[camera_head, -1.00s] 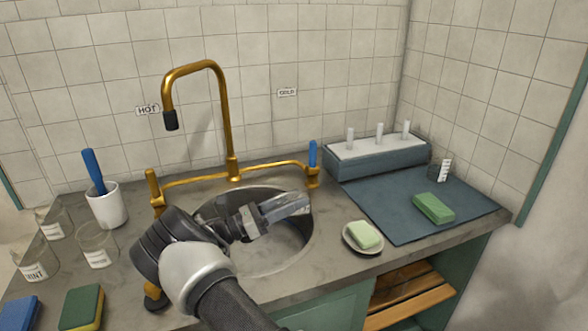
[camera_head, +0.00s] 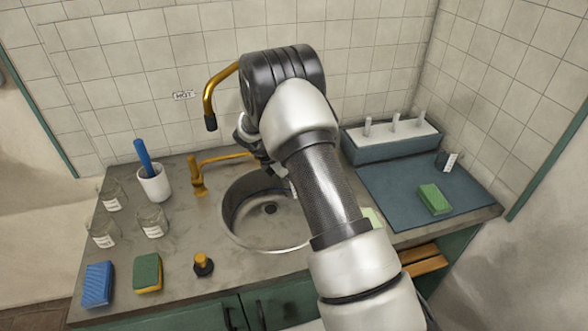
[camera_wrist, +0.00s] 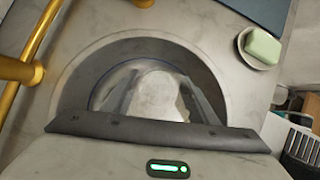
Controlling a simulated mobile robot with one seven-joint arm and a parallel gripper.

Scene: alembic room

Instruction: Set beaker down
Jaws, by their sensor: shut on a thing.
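My gripper (camera_wrist: 158,80) is shut on a clear glass beaker (camera_wrist: 155,100) with a pale patch on it, seen between the two fingers in the wrist view. The fingers and beaker are over the round sink basin (camera_wrist: 75,92). In the head view my arm covers most of the gripper and the held beaker. The basin (camera_head: 243,226) shows to the left of my arm. The blue-grey mat (camera_head: 390,205) lies right of the sink. A small labelled beaker (camera_head: 449,161) stands at its back right.
Glass beakers (camera_head: 150,222), a white cup (camera_head: 154,184) with a blue-handled tool, and sponges (camera_head: 147,273) stand left of the sink. A brass tap (camera_head: 212,95) rises behind it. A peg rack (camera_head: 392,143), green sponge (camera_head: 434,199) and soap dish (camera_wrist: 257,48) are right.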

